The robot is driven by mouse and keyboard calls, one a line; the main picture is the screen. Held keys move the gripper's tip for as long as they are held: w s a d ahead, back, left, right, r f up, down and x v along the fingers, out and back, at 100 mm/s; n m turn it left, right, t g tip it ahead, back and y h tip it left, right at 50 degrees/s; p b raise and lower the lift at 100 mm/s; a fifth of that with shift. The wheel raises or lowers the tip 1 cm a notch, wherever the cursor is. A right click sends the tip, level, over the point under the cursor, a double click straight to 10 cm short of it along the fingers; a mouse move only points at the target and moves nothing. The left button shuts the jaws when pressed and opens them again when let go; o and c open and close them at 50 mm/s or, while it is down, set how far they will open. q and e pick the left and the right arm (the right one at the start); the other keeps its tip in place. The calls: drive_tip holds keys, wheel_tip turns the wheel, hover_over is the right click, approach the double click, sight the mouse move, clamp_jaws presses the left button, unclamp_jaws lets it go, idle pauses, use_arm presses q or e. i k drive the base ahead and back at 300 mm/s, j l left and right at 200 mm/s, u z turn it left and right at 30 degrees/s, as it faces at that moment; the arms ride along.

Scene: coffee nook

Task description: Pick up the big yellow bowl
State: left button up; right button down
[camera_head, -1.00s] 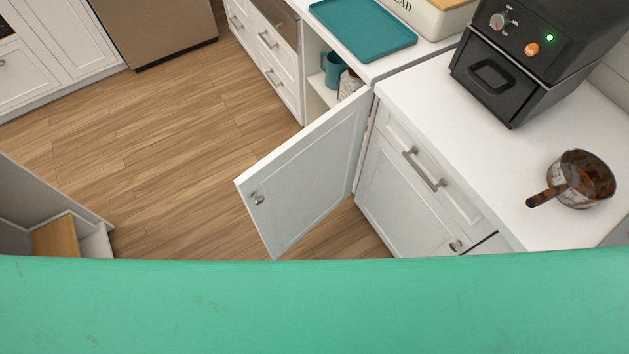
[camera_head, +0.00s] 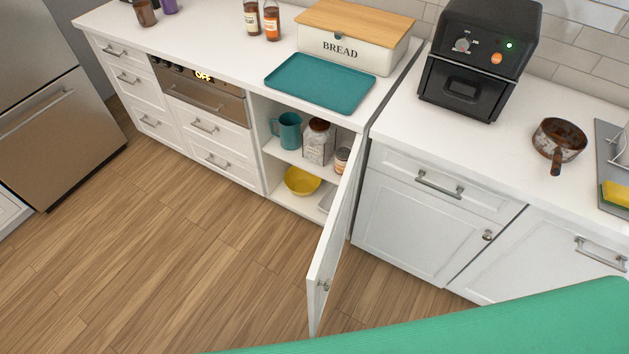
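A yellow bowl (camera_head: 301,181) sits on the lower shelf of an open cabinet (camera_head: 271,176) under the counter. Only this one yellow bowl shows. The cabinet door (camera_head: 337,240) stands swung out to the right of the opening and hides part of the inside. Neither of my grippers is in the picture, so their state does not show.
A teal tray (camera_head: 320,82) and a bread box (camera_head: 352,45) stand on the counter above. The wooden floor (camera_head: 190,270) in front and left is clear.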

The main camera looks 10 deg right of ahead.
sight(300, 182)
drive_tip(key=i+j+z, duration=0.2)
drive_tip(key=j, duration=0.2)
drive_tip(key=i+j+z, duration=0.2)
drive_tip(key=j, duration=0.2)
drive_tip(key=j+z, duration=0.2)
drive_tip(key=j, duration=0.25)
drive_tip(key=i+j+z, duration=0.2)
drive_tip(key=j, duration=0.3)
drive_tip(key=i+z, duration=0.1)
drive_tip(key=z, duration=0.3)
drive_tip(key=j+z, duration=0.15)
drive_tip(key=z, duration=0.2)
drive_tip(key=i+j+z, duration=0.1)
drive_tip(key=z, duration=0.3)
drive_tip(key=j+z, duration=0.1)
drive_tip(key=z, duration=0.25)
